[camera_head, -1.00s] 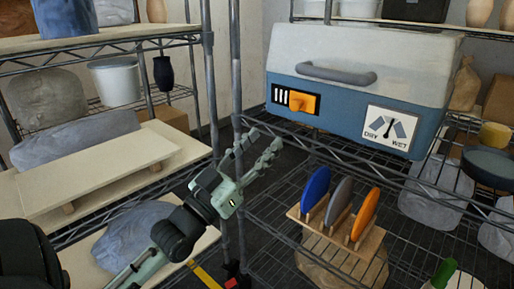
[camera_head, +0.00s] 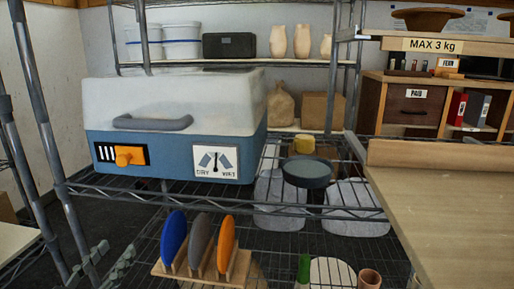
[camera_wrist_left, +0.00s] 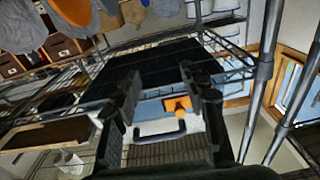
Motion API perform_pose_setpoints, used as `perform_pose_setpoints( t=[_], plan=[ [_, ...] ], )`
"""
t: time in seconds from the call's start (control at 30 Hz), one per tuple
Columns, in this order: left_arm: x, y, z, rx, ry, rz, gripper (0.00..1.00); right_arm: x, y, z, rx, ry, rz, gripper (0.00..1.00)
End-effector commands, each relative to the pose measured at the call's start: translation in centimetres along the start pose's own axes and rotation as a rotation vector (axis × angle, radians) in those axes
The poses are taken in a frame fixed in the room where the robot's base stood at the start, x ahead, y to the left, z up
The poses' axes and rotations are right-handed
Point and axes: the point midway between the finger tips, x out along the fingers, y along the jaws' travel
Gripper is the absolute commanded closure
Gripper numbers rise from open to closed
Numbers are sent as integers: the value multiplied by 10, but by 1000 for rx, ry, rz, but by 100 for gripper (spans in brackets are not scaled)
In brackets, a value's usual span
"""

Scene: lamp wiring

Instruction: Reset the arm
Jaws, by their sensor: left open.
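My left gripper (camera_head: 108,260) shows at the lower left of the head view, its pale green fingers pointing up beside the wire shelf post. It is open, with nothing seen between the fingers. In the left wrist view my left gripper (camera_wrist_left: 163,98) has its two dark fingers apart. Between and beyond them are the orange knob (camera_wrist_left: 178,104) and dark handle of the blue-and-white box, apart from the fingers. My right gripper is in neither view.
The blue-and-white box (camera_head: 170,125) with a DRY/WET dial stands on a wire shelf. Below it, a wooden rack (camera_head: 205,272) holds blue, grey and orange discs. A wooden table (camera_head: 450,215) is at the right. Metal posts (camera_head: 45,150) stand near my left gripper.

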Motion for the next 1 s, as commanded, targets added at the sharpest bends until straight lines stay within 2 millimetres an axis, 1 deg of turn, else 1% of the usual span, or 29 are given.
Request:
perform_pose_setpoints(
  t=[0.03, 0.07, 0.1, 0.13, 0.17, 0.2, 0.27, 0.3, 0.37, 0.4, 0.5, 0.6, 0.63, 0.73, 1.0],
  plan=[
    [-1, 5, 37, 5, -123, -4, 57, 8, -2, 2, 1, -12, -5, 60],
    [-4, 8, 60, 10, -198, -6, 57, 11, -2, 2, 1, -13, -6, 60],
    [-9, 12, 90, 19, -299, -8, 57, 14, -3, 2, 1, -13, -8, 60],
    [-15, 16, 112, 26, -376, -10, 57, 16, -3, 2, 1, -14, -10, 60],
    [-22, 19, 134, 32, -453, -12, 57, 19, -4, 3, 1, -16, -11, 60],
    [-34, 24, 162, 42, -555, -14, 57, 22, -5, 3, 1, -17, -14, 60],
    [-55, 31, 202, 57, -708, -17, 57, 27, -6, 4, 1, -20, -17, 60],
    [-72, 36, 225, 68, -808, -19, 57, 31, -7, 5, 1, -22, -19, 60],
    [-97, 43, 255, 85, -947, -23, 57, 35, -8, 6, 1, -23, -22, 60],
    [-114, 47, 270, 97, -1030, -26, 57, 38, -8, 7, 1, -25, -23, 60],
    [-151, 55, 298, 123, -1201, -34, 57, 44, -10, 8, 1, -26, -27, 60],
    [-175, 59, 312, 141, -1307, -40, 57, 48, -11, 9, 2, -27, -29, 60],
    [-180, 60, 314, 144, -1326, -41, 57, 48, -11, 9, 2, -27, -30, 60],
    [-187, 61, 317, 151, -1358, -43, 57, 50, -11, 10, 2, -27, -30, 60],
    [-188, 61, 318, 151, -1358, -43, 57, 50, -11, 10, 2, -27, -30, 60]
  ],
)
